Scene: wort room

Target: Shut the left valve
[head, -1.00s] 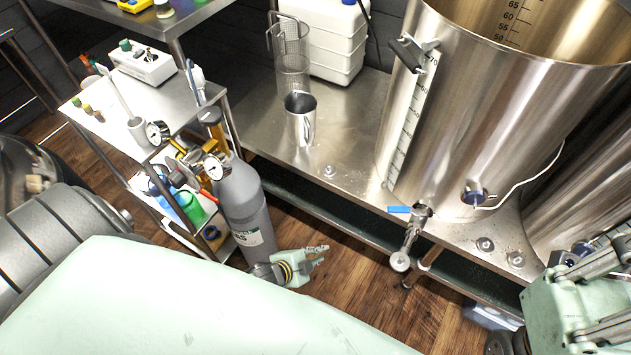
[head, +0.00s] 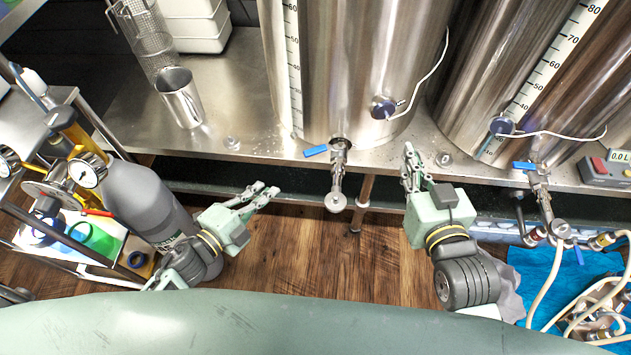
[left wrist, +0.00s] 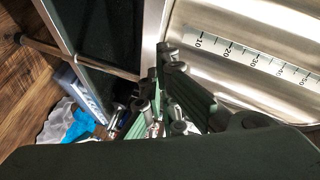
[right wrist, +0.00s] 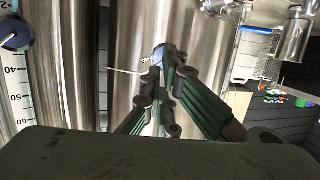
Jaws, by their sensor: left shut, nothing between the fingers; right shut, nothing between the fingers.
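The left valve (head: 338,160) sits at the foot of the left steel kettle (head: 340,70) in the head view. Its blue lever (head: 315,151) points left, across the spout that comes towards me. My left gripper (head: 268,190) is shut and empty, left of the valve and apart from it. My right gripper (head: 409,165) is shut and empty, right of the valve, with its fingers pointing towards the kettle. The left wrist view shows the left fingers (left wrist: 172,80) near a steel kettle. The right wrist view shows the right fingers (right wrist: 165,75); I cannot make out the blue lever there.
A second kettle (head: 505,80) with its own blue-levered valve (head: 540,185) stands right. A grey gas cylinder (head: 145,200) stands close to my left arm. A steel jug (head: 180,97) is on the steel bench (head: 245,120). Hoses (head: 590,310) lie at lower right. Wooden floor is clear between my grippers.

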